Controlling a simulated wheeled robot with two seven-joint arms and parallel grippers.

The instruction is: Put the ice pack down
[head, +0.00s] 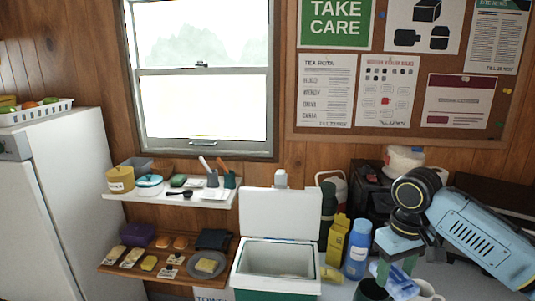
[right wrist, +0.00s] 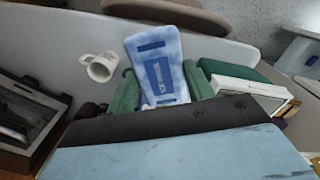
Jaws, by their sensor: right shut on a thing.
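The ice pack (right wrist: 158,75) is a blue and white slab with a dark blue label. It shows in the right wrist view between the green fingers of my right gripper (right wrist: 160,88), which is shut on it. In the head view, the pack (head: 398,284) hangs below my right gripper (head: 396,262) at the lower right, over the pale tabletop. I cannot tell whether it touches the top. The open cool box (head: 276,286), green with a white lid raised, stands to the left. My left gripper is not in view.
A blue bottle (head: 357,250) and a yellow carton (head: 337,240) stand between the cool box and my right gripper. A white mug (right wrist: 100,67) is beside the pack, and a dark mug (head: 371,290) is close by. Pale tabletop (right wrist: 225,52) shows around the pack.

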